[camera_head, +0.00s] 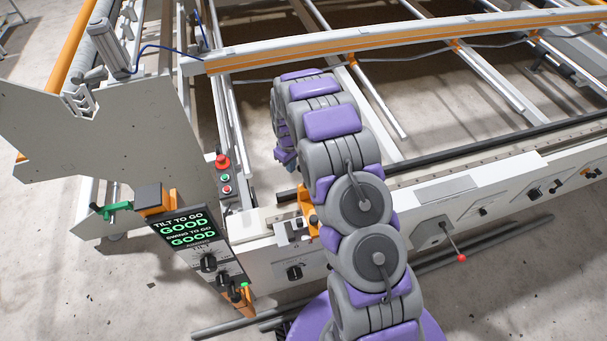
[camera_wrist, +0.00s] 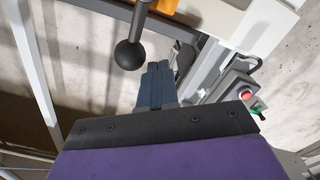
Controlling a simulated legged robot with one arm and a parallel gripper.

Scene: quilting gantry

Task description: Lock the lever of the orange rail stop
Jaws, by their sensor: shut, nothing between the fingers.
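The orange rail stop (camera_head: 306,207) sits on the front rail in the head view, partly hidden behind my arm. In the wrist view, a bit of its orange body (camera_wrist: 165,6) shows at the top edge. A dark lever with a black ball knob (camera_wrist: 128,55) reaches down from the top there; its root is out of frame. My gripper (camera_wrist: 158,68) is shut and empty, its fingertips just right of the ball knob and slightly lower in the picture, with a small gap showing. In the head view the gripper (camera_head: 286,158) is mostly hidden behind my arm.
A control box with a red button (camera_head: 222,161) stands left of the rail stop; the button also shows in the wrist view (camera_wrist: 246,95). A display panel (camera_head: 188,232) reads GOOD twice. A red-tipped lever (camera_head: 461,257) sticks out of the front beam at right.

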